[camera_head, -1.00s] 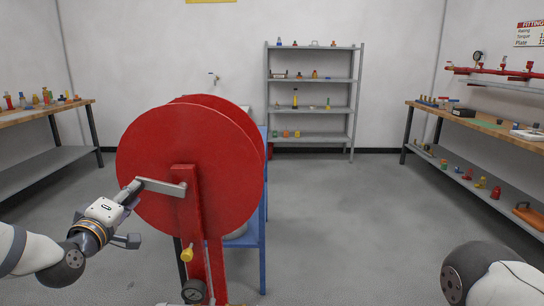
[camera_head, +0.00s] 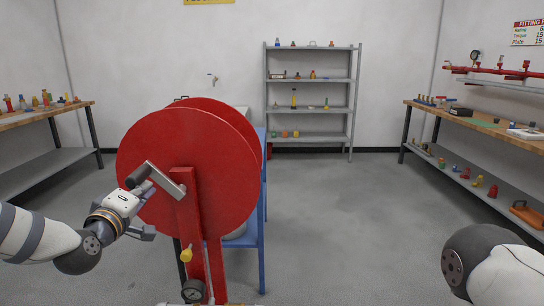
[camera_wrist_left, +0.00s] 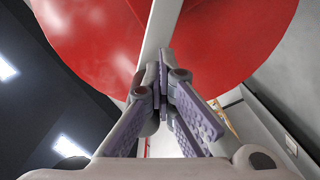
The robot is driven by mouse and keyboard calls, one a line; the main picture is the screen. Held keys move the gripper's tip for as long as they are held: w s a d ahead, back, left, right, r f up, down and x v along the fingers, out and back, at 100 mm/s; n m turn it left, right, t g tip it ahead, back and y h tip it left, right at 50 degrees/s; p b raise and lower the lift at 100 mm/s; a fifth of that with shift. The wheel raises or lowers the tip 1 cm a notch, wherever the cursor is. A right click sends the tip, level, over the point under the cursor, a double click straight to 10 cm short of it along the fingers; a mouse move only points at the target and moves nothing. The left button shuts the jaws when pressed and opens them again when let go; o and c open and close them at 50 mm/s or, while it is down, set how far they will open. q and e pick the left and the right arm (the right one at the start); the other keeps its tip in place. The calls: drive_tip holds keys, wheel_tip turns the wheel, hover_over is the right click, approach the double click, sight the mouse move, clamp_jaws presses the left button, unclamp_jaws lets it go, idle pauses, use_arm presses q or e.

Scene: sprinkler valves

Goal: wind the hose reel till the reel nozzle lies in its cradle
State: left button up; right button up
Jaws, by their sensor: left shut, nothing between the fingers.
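The red hose reel (camera_head: 225,165) stands left of centre on a red post (camera_head: 190,235). Its grey crank arm (camera_head: 165,178) slants up and left from the hub to a dark handle (camera_head: 138,176). My left gripper (camera_head: 146,188) is shut and empty, close beside the handle and crank arm; contact cannot be told. In the left wrist view, its closed fingers (camera_wrist_left: 160,75) point at the red reel face, with the pale crank arm (camera_wrist_left: 161,28) running up from behind them. I cannot make out the reel nozzle or cradle for certain. My right gripper is out of view.
A yellow piece (camera_head: 186,254) and a gauge (camera_head: 193,290) sit low at the post. A blue stand (camera_head: 262,215) is behind the reel. Benches line the left (camera_head: 45,112) and right (camera_head: 480,125), with a grey shelf (camera_head: 312,110) at the back. The floor (camera_head: 350,225) right of the reel is clear.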

sight(130, 186)
use_arm(q)
drive_tip(key=o, duration=0.8)
drive_tip(key=shift+a+r+t+y, duration=0.2)
drive_tip(key=shift+a+r, duration=0.15)
drive_tip(key=shift+r, duration=0.3)
drive_tip(key=shift+a+r+t+y, duration=0.1)
drive_tip(key=shift+a+r+y, duration=0.1)
drive_tip(key=shift+a+r, duration=0.3)
drive_tip(key=shift+o, duration=0.2)
drive_tip(key=shift+s+a+f, duration=0.1)
drive_tip(key=shift+a+f, duration=0.05)
drive_tip(key=shift+f, duration=0.2)
drive_tip(key=shift+s+d, duration=0.25)
drive_tip(key=shift+s+r+p, duration=0.2)
drive_tip(key=shift+s+p, duration=0.2)
drive_tip(key=shift+s, duration=0.65)
drive_tip(key=shift+s+f, duration=0.2)
drive_tip(key=shift+s, duration=0.9)
drive_tip(key=shift+s+f, duration=0.2)
drive_tip(key=shift+s, duration=0.9)
drive_tip(key=shift+d, duration=0.1)
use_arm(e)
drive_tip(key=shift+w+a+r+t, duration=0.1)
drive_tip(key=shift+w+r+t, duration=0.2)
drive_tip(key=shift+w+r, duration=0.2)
use_arm(q)
drive_tip(key=shift+f, duration=0.1)
